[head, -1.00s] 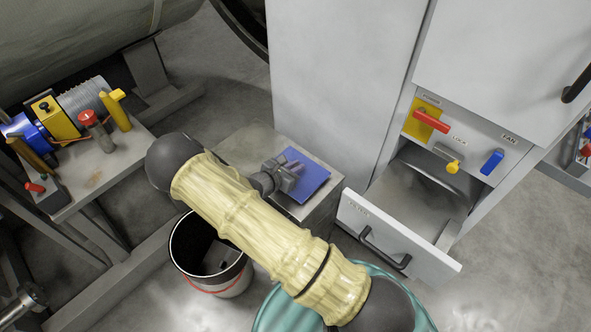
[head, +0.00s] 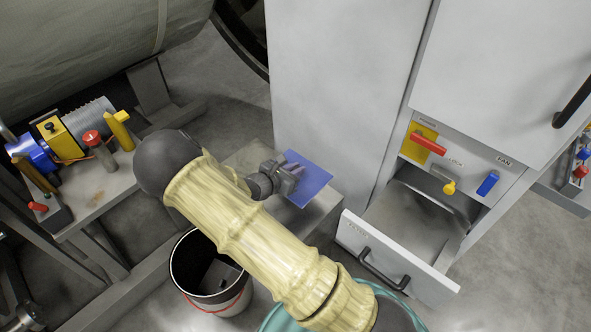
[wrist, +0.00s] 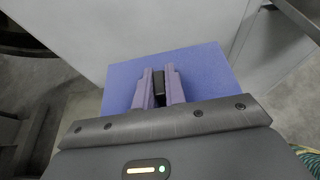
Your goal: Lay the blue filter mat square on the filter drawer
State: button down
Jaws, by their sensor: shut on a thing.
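The blue filter mat (head: 316,180) is a flat blue sheet over the small metal stand in the head view. My gripper (head: 292,172) is shut on its near left edge. In the wrist view the mat (wrist: 205,66) spreads out beyond my two purplish fingers (wrist: 159,88), which pinch its edge. The mat looks raised off the stand top, though the gap is hard to judge. The filter drawer (head: 398,262) stands pulled out at the bottom of the white cabinet, to the right of the mat. Its inside looks grey and bare.
The metal stand (head: 248,157) lies under my gripper. A bucket with a red band (head: 212,290) stands below my arm. The cabinet's front carries a red lever (head: 428,144), a yellow lock knob (head: 449,188) and a blue fan switch (head: 488,183). A tool bench is at the left.

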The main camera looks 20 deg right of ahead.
aim_at(300, 196)
dwell(0.3)
notch_tip(300, 196, up, 14)
jog(key=p, duration=0.9)
jog(key=shift+n+t+y, duration=0.3)
jog(key=shift+n+t, duration=0.1)
jog(key=shift+n, duration=0.1)
jog(key=s+f+b, duration=0.2)
jog(key=f+b, duration=0.1)
jog(key=f, duration=0.2)
jog(key=s+f+b, duration=0.3)
jog(key=f, duration=0.2)
jog(key=s+f+b, duration=0.3)
jog(key=f, duration=0.2)
jog(key=shift+a+f, duration=0.1)
jog(key=shift+a, duration=0.3)
jog(key=shift+r+p, duration=0.5)
jog(key=shift+r, duration=0.15)
notch_tip(300, 196, up, 15)
jog(key=p, duration=2.1)
